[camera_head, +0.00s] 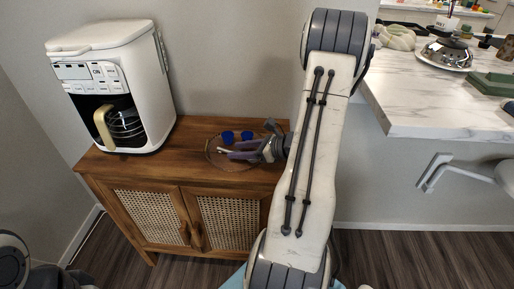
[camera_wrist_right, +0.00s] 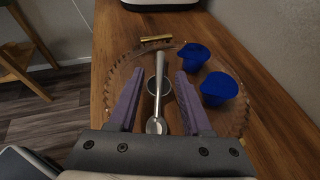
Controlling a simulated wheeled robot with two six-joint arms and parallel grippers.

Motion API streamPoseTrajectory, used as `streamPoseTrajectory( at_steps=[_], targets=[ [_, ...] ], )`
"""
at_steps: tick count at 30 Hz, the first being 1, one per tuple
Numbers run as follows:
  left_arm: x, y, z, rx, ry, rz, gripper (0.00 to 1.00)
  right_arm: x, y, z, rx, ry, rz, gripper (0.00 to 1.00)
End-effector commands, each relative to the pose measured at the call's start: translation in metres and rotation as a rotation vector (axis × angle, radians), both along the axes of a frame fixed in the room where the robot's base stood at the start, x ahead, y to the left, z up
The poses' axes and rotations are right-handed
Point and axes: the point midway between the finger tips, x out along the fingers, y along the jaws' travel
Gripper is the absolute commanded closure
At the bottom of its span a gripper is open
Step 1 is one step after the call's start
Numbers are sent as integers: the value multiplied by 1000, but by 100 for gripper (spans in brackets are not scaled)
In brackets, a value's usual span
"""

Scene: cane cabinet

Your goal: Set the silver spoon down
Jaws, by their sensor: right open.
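The silver spoon (camera_wrist_right: 158,98) shows in the right wrist view, between the two purple fingers of my right gripper (camera_wrist_right: 159,74). Its bowl points toward the wrist and its handle points away. My right gripper is open, with a gap on each side of the spoon. The spoon appears to lie over a clear round plate (camera_wrist_right: 118,76); whether it touches the plate everywhere I cannot tell. In the head view my right gripper (camera_head: 231,150) is low over the plate on the wooden cabinet (camera_head: 165,165). My left gripper is not in view.
Two blue cups (camera_wrist_right: 219,88) sit on the plate right of the fingers. A small round metal item (camera_wrist_right: 168,86) is by the spoon, and a gold piece (camera_wrist_right: 156,38) lies at the far rim. A white coffee machine (camera_head: 112,85) stands left. A marble counter (camera_head: 420,100) is at right.

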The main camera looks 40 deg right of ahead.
Motion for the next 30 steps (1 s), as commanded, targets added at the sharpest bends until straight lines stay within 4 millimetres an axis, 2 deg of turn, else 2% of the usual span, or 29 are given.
streamPoseTrajectory(
  at_steps=[9,15,20,26,29,30],
  targets=[
    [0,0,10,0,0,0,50,-60,-26,28,-1,1,-7,51],
    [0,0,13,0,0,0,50,-83,-34,37,-1,1,-3,51],
    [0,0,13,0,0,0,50,-89,-36,40,1,0,-1,51],
    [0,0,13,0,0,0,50,-86,-31,40,-8,4,25,51],
    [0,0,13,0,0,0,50,-73,-3,43,-51,19,146,51],
    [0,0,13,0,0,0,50,-66,16,45,-82,27,229,51]
  ],
)
